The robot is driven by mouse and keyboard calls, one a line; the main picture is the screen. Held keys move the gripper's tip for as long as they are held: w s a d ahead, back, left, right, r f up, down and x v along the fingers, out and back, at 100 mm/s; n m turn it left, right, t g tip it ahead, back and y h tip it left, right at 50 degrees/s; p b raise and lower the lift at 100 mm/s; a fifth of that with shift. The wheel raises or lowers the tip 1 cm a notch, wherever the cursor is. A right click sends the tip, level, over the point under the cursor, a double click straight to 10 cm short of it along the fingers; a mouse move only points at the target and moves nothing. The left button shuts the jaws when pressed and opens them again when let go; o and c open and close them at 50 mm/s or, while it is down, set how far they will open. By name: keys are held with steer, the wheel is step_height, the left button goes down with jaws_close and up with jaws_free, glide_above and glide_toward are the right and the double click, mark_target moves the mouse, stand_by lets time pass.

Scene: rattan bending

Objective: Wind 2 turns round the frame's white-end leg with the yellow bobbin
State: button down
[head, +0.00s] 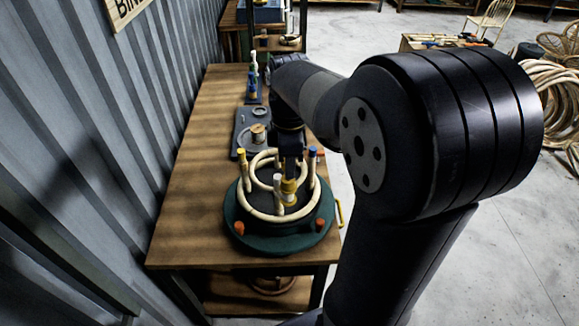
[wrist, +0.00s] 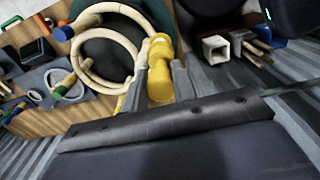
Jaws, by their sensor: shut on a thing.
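The rattan frame (head: 256,212) sits on a dark green round turntable (head: 235,232); pale rings join its upright legs. The white-end leg (head: 278,190) stands at the near side of the frame. Other legs have a yellow end (head: 241,154) and a blue end (head: 312,152). My gripper (head: 291,172) reaches down inside the frame, shut on the yellow bobbin (head: 289,190), just right of the white-end leg. The wrist view shows the bobbin (wrist: 160,68) between my fingers, with frame rings (wrist: 90,70) beside it. I cannot tell whether any strand is round the leg.
Orange knobs (head: 239,228) stand on the turntable's near rim. Behind it on the wooden table (head: 190,180) lies a dark tray (head: 241,130) with a spool, and small bottles stand farther back. A corrugated wall (head: 100,130) runs along the left. The table's left part is clear.

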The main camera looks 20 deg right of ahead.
steer(key=shift+r, duration=4.35)
